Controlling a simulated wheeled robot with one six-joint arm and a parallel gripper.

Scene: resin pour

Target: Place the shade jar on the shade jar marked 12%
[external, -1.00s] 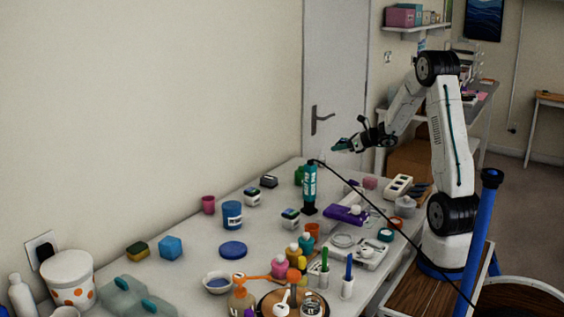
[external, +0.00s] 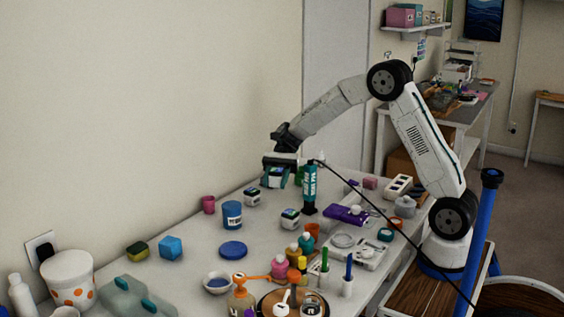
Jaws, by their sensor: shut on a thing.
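My gripper (external: 279,172) is over the back part of the white table, left of the upright teal tube. It is shut on a small shade jar (external: 276,180) with a pale label and a dark lower part, between its teal fingers. Two similar shade jars with dark lids and pale labels stand on the table: one (external: 252,196) just below and left of the gripper, the other (external: 290,217) nearer the front. Their markings are too small to read, so I cannot tell which is 12%. The gap between the held jar and the table is unclear.
The teal tube (external: 310,188) stands upright close right of the gripper, with a black cable passing it. A blue disc (external: 233,249) lies in front. Bottles crowd the near end.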

